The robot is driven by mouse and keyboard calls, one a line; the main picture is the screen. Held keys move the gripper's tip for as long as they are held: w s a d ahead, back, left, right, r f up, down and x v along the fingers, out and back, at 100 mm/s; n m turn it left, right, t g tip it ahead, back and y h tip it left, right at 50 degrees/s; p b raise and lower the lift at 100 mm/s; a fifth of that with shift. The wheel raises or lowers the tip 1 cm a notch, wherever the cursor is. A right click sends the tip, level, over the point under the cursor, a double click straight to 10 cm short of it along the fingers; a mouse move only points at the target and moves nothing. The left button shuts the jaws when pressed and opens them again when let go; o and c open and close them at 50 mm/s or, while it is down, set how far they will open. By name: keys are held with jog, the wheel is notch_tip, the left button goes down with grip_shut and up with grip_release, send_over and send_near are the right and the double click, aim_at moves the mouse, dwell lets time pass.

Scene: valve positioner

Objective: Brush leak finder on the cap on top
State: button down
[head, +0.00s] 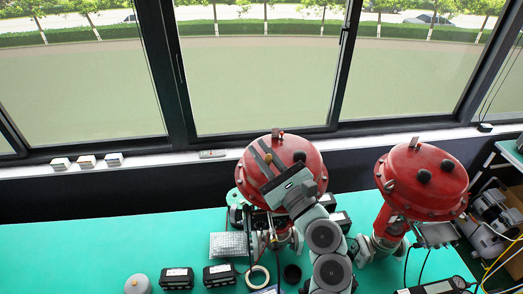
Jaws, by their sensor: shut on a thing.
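The left red domed valve actuator (305,160) stands on the green bench, with a small cap (276,133) on top of its dome. My gripper (261,160) is over the left front of this dome, its dark fingers pointing up and left towards the cap. It is shut on a thin thing, probably the brush, of which only a small tan part (268,157) shows between the fingers. The brush tip cannot be made out, and I cannot tell whether it touches the dome. The cap looks clear of the fingers.
A second red actuator (424,180) with a similar top stands to the right. Black boxes (177,278), a grey round lidded pot (138,284) and a tape ring (258,277) lie on the bench (90,245). Windows rise behind. The left bench is clear.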

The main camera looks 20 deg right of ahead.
jog(key=shift+a, duration=0.2)
jog(key=shift+d+p, duration=0.2)
jog(key=shift+p, duration=0.15)
jog(key=shift+w+a+p, duration=0.15)
jog(key=shift+a+p, duration=0.05)
jog(key=shift+p, duration=0.1)
dwell(0.6)
jog(key=shift+d, duration=0.25)
jog(key=shift+a+p, duration=0.2)
jog(key=shift+p, duration=0.25)
dwell(0.4)
jog(key=shift+d, duration=0.2)
dwell(0.3)
jog(key=shift+w+a+f+p, duration=0.1)
jog(key=shift+w+a+p, duration=0.1)
jog(key=shift+p, duration=0.1)
dwell(0.4)
jog(key=shift+s, duration=0.1)
